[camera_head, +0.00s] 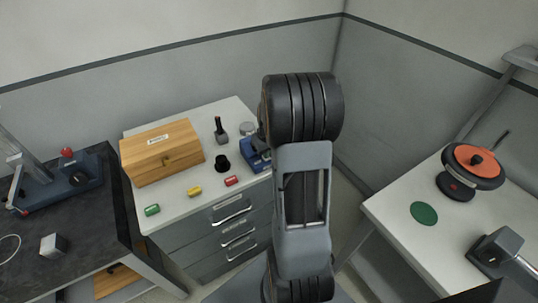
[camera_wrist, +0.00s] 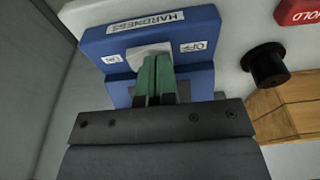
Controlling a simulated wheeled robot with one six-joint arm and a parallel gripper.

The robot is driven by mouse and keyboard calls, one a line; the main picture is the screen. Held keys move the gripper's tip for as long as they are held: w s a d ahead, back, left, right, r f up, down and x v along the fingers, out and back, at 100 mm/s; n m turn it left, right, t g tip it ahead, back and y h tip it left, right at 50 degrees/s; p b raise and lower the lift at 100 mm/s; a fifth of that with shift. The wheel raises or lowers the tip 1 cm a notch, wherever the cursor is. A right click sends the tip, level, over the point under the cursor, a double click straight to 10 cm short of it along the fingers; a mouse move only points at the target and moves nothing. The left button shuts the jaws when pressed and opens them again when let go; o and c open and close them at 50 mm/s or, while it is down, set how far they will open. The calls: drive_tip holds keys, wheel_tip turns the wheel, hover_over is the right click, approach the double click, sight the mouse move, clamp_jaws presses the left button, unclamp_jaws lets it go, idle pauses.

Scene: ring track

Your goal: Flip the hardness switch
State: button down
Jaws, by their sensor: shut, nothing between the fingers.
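The blue hardness switch box (camera_wrist: 205,75) fills the upper middle of the wrist view, with a HARDNESS label, one end marked OFF on the right and a smaller label on the left. A pale switch part (camera_wrist: 148,51) sits between these labels. My gripper (camera_wrist: 154,72) is shut, its green fingertips together and empty, right in front of the pale part. They cover much of it, so its tilt and any contact cannot be told. In the head view the blue box (camera_head: 256,155) stands on the drawer bench, partly hidden by my arm; the fingertips are hidden there.

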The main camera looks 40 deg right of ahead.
drive_tip(key=shift+r+p, duration=2.35)
drive_tip(key=shift+r, duration=1.1)
drive_tip(key=shift+s+a+f+m+g, duration=0.2)
drive_tip(key=shift+s+a+f+m, duration=0.1)
drive_tip(key=shift+s, duration=0.1)
drive_tip(key=shift+s+a+f+m+g, duration=0.2)
drive_tip(key=shift+s+m, duration=0.1)
drive_tip(key=shift+s, duration=0.1)
drive_tip(key=s+a+r+n+t, duration=0.1)
drive_tip(key=s+a+r, duration=0.4)
drive_tip(key=a, duration=0.4)
drive_tip(key=s+a+r+n+t, duration=0.1)
drive_tip(key=s+a+r+t, duration=0.1)
drive_tip(key=s+a+r, duration=0.3)
drive_tip(key=a+r, duration=0.3)
drive_tip(key=a, duration=0.2)
drive_tip(key=shift+s+n, duration=0.25)
drive_tip(key=shift+n, duration=0.05)
drive_tip(key=shift+a+r, duration=0.1)
